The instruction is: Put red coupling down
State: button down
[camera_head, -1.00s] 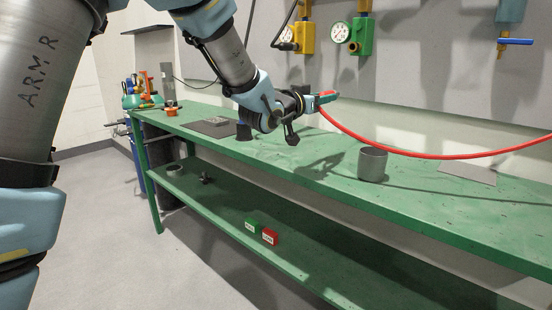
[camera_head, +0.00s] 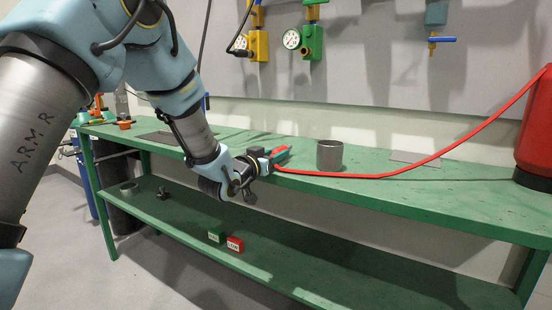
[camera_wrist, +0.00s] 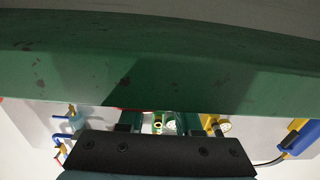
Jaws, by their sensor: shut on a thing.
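My gripper (camera_head: 276,157) is just above the front edge of the green bench (camera_head: 440,195), left of the grey cup. It is shut on the red coupling (camera_head: 284,149), of which only a small red part shows beside the jaws. The red hose (camera_head: 365,177) runs from the coupling rightward, low along the bench. In the wrist view the dark jaws (camera_wrist: 160,127) are at the bottom, and the coupling between them cannot be made out clearly. I cannot tell whether the coupling touches the bench.
An open grey cup (camera_head: 329,155) stands right of my gripper. A red cylinder (camera_head: 537,130) stands at the far right. A flat grey plate (camera_head: 414,158) lies behind the hose. Green (camera_head: 215,236) and red (camera_head: 235,243) blocks sit on the lower shelf. Gauges with yellow and green valves hang on the wall.

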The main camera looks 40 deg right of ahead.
jog(key=shift+f, duration=0.6)
jog(key=shift+f, duration=0.15)
jog(key=c, duration=0.6)
grip_release()
jog(key=shift+r, duration=0.25)
jog(key=b+v, duration=0.1)
jog(key=v, duration=1.1)
jog(key=shift+f, duration=0.1)
